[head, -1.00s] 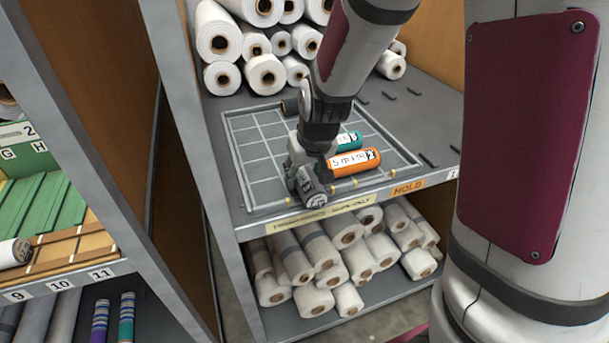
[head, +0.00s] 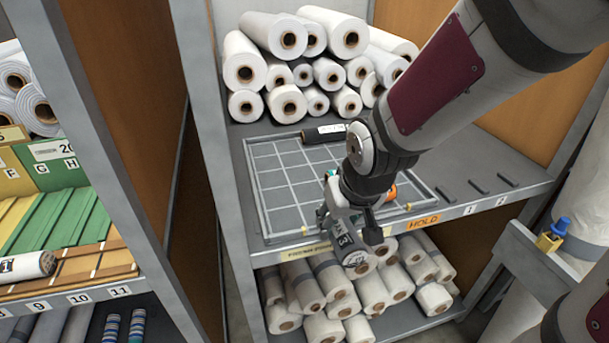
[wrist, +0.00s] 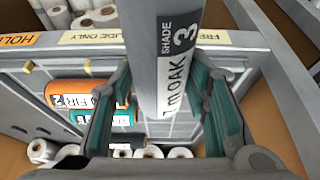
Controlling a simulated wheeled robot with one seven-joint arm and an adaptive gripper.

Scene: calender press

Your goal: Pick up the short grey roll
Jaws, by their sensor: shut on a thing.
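My gripper (head: 345,215) is shut on a grey roll (head: 350,245) with a white label. The wrist view shows the grey roll (wrist: 172,50) between the two teal-padded fingers (wrist: 166,85), its label reading "SHADE 3" and "1 m OAK". In the head view the roll is at the shelf's front edge, its near end overlapping the lower rolls in the picture. The gripper hides part of it. An orange roll (wrist: 70,95) and a teal roll (wrist: 108,118) lie on the gridded tray (head: 285,185); my arm mostly hides them in the head view.
A black roll (head: 325,133) lies at the tray's back edge. White rolls (head: 245,68) are stacked behind, and more (head: 375,293) fill the shelf below. A grey upright (head: 205,130) stands left of the tray. The tray's left part is clear.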

